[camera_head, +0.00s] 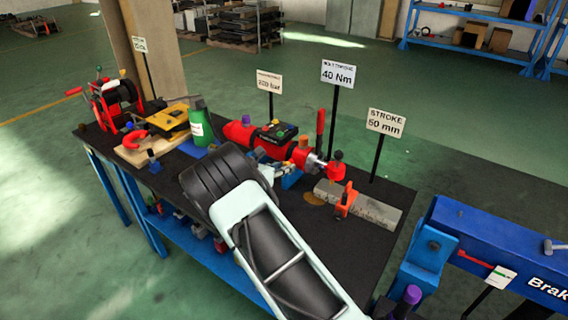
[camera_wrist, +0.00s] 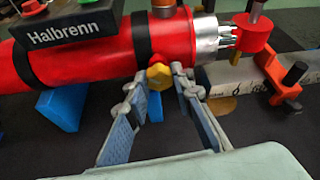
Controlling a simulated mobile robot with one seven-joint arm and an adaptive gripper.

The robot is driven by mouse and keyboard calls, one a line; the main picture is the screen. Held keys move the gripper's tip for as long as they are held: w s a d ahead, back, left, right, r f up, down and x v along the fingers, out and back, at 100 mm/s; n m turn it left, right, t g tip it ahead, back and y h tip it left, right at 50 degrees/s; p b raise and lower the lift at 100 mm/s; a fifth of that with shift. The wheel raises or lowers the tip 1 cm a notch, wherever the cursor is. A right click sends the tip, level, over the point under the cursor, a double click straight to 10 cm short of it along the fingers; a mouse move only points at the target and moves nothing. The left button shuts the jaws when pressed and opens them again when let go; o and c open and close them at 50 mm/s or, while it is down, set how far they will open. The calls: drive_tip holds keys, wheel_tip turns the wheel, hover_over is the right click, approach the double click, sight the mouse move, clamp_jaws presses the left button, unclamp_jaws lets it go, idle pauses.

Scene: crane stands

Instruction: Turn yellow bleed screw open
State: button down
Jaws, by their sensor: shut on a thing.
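The yellow bleed screw (camera_wrist: 159,76) is a small yellow hex head on the near side of the red cylinder (camera_wrist: 105,52) in the wrist view. My gripper (camera_wrist: 164,78) has its two fingertips on either side of the screw head, and it is shut on it. The fingers come up from below, spread wider towards the wrist. The screw head's front face shows between the tips. In the head view my arm reaches over the bench to the cylinder (camera_head: 237,132), and the screw cannot be made out there.
A silver collar and red end piece (camera_wrist: 254,33) lie right of the screw. An orange clamp (camera_wrist: 278,80) grips a grey bar (camera_head: 377,209). A green bottle (camera_head: 197,126) stands left of the cylinder. Signs rise behind it. The bench's front right is mostly clear.

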drive_tip(key=shift+n+h, duration=0.3)
drive_tip(key=shift+n, duration=0.1)
idle(0.4)
drive_tip(key=c, duration=1.7)
unclamp_jaws()
drive_tip(key=shift+o, duration=0.2)
drive_tip(key=v, duration=1.2)
drive_tip(key=shift+w+a, duration=0.1)
